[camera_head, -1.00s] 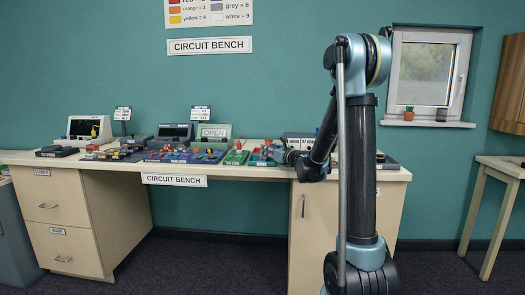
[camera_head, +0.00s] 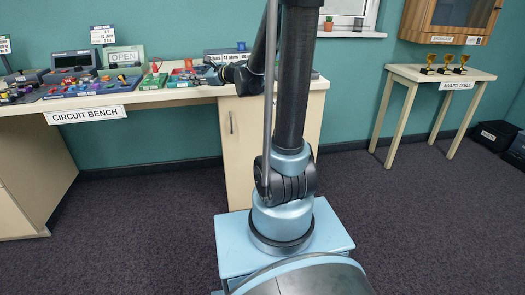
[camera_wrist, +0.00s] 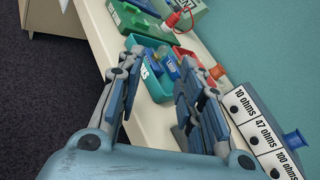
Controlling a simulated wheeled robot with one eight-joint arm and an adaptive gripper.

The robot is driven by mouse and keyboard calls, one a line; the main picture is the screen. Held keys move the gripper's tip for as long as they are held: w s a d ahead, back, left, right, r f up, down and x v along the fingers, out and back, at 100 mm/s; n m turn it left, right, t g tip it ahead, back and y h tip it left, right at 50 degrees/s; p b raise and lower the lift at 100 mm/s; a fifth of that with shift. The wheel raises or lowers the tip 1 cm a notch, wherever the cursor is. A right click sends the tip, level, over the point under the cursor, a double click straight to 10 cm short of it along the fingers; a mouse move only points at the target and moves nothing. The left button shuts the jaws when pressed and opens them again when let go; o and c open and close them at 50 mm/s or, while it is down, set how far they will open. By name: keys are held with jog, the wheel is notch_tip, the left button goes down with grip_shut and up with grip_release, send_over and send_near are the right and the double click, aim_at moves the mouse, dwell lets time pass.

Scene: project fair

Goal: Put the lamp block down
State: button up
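I cannot pick out a lamp block for sure at this size. In the head view my gripper (camera_head: 218,72) is small, dark and low over the circuit bench (camera_head: 195,93), right of the trays.
A red tray (camera_wrist: 188,55) adjoins the teal one. A green board (camera_wrist: 138,22) and a red probe (camera_wrist: 171,20) lie farther along. A rack labelled in ohms (camera_wrist: 262,135) stands close on the right. The award table (camera_head: 440,75) with several trophies is at right; open floor lies between.

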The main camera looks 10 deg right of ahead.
jog(key=s+d+f+n+g+h, duration=0.3)
jog(key=s+d+f+n, duration=0.3)
jog(key=s, duration=0.6)
jog(key=s+d+f+n+g+h, duration=0.3)
jog(key=s+d+f+n, duration=0.3)
jog(key=s, duration=0.6)
jog(key=s+d+f+n+g+h, duration=0.3)
jog(key=s+d+f+n+h, duration=0.2)
jog(key=s+d+n, duration=0.3)
jog(key=s+f+n, duration=0.1)
jog(key=s+n, duration=0.1)
jog(key=s, duration=0.2)
jog(key=shift+s+d+f, duration=0.2)
jog(key=shift+s+f, duration=0.1)
jog(key=shift+f, duration=0.05)
jog(key=shift+w+f+g, duration=0.2)
jog(key=shift+w+g, duration=0.1)
jog(key=shift+w, duration=0.15)
jog(key=shift+a, duration=0.15)
